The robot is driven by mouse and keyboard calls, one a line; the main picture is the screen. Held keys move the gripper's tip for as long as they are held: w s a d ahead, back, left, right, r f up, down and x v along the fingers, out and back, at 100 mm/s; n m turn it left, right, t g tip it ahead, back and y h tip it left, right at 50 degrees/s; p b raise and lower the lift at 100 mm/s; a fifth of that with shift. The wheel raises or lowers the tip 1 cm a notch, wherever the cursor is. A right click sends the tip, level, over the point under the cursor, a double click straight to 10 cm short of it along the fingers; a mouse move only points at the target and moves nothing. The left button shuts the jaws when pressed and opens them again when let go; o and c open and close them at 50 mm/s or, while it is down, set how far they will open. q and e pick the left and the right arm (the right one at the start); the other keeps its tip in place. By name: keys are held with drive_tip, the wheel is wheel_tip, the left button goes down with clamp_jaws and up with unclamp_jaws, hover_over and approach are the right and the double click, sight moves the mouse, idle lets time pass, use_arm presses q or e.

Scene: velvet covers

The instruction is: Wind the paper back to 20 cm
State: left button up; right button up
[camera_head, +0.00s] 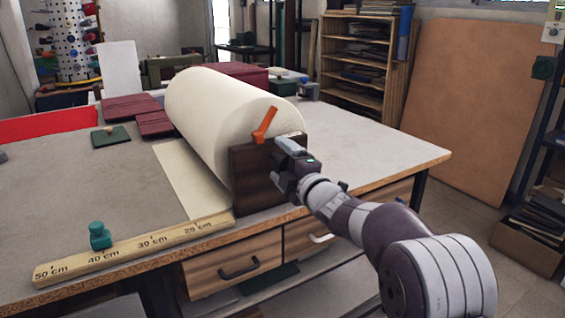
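A thick cream paper roll (215,115) lies across the table in a dark wooden holder (255,175). An orange crank handle (265,125) tilts up and right at its near end. A flat paper strip (187,180) lies left of the roll. Its near left corner meets the wooden ruler (130,250) close to the 20 cm label. The ruler's labels run from 50 cm at left to 20 cm at right. My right gripper (281,165) is beside the holder, below and right of the crank handle, apart from it. Its fingers look spread and empty. My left gripper is not in view.
A teal knob-like piece (99,236) stands at the ruler near 40 cm. A green plate with a small knob (110,137) and dark red folded cloths (132,107) lie behind left. The table top right of the roll (370,145) is clear. Drawers (235,264) are below the front edge.

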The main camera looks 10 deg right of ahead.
drive_tip(key=v, duration=1.2)
drive_tip(key=shift+s, duration=0.3)
drive_tip(key=shift+d+f, duration=0.1)
drive_tip(key=shift+d, duration=0.05)
